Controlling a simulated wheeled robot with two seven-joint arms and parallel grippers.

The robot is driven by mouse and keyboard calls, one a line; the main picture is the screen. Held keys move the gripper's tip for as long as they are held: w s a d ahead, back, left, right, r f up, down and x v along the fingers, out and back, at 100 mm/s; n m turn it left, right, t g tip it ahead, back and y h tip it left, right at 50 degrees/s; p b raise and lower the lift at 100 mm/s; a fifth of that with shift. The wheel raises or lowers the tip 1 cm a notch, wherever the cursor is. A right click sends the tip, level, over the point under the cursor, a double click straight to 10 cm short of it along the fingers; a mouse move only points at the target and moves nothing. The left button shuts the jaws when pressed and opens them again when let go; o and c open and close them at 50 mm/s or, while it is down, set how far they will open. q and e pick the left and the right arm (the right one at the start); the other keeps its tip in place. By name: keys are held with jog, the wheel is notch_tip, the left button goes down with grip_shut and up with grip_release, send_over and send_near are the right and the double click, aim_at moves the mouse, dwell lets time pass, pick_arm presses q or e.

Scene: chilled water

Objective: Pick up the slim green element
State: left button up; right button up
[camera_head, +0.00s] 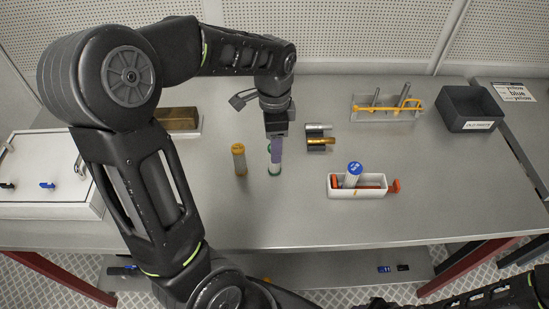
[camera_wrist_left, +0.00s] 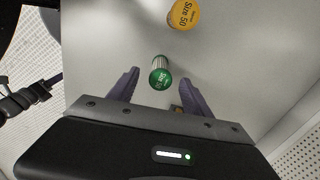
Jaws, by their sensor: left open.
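The slim green element (camera_wrist_left: 160,77) stands upright on the table, its green top showing between and just beyond my left gripper's fingertips in the left wrist view. In the head view the element (camera_head: 274,170) shows as a pale cylinder with green ends, partly hidden by a finger. My left gripper (camera_wrist_left: 159,88) is open above it, with one purple finger on either side. The gripper also shows in the head view (camera_head: 276,150). I cannot tell whether the fingers touch the element. My right gripper is not in view; only part of my right arm shows at the lower right.
A yellow element (camera_head: 239,159), marked Size 50 in the wrist view (camera_wrist_left: 184,14), stands close by on the left. A holder with a gold cylinder (camera_head: 320,141) is to the right. A white tray (camera_head: 345,193) holds a blue-topped element (camera_head: 354,169) and an orange-handled tool. A dark bin (camera_head: 470,107) stands farther right.

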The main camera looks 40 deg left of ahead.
pick_arm(q)
notch_tip(320, 180, down, 5)
jog(key=shift+a+f+p, duration=0.1)
jog(key=shift+p, duration=0.55)
jog(key=shift+c, duration=0.4)
grip_shut()
